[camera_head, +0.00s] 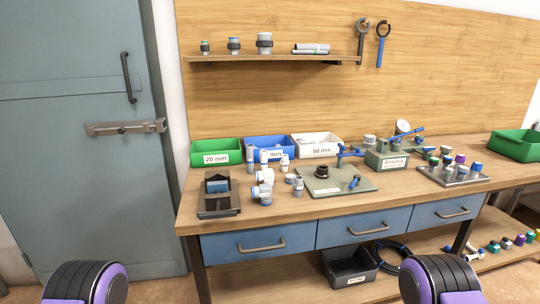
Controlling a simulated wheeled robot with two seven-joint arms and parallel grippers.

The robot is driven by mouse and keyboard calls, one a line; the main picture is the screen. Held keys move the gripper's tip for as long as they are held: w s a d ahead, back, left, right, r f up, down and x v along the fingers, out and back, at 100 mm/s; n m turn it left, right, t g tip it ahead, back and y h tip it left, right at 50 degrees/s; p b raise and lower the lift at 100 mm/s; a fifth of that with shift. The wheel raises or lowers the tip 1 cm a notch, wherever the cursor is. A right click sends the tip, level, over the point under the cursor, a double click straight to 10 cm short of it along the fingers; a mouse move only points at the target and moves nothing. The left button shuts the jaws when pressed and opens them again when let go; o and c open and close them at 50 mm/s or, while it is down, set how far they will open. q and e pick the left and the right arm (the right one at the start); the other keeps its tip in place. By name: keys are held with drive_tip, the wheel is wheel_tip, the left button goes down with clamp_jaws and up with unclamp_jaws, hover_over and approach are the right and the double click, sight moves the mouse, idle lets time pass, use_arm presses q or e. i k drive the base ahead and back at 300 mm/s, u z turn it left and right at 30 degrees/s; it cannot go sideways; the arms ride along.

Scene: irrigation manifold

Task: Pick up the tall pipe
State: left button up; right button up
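A narrow grey upright piece (250,158) stands on the workbench in front of the green and blue bins, and it looks like the tall pipe. It is small in the picture, so I cannot be sure of this. White fittings (264,175) and grey-blue pieces stand close to its right and in front of it. Neither of my grippers is in view. Only dark, purple-ringed parts of my arms show at the bottom left and bottom right, well short of the bench top.
Green (217,147), blue (284,143) and white (333,139) bins line the back. A dark tray (214,212) sits left, a grey-green plate (322,190) in the middle, a fittings rack (463,178) right. A shelf (270,58) hangs above. Drawers (258,241) face me.

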sight(250, 159)
drive_tip(key=u, duration=0.25)
drive_tip(key=i, duration=0.65)
drive_tip(key=u, duration=0.5)
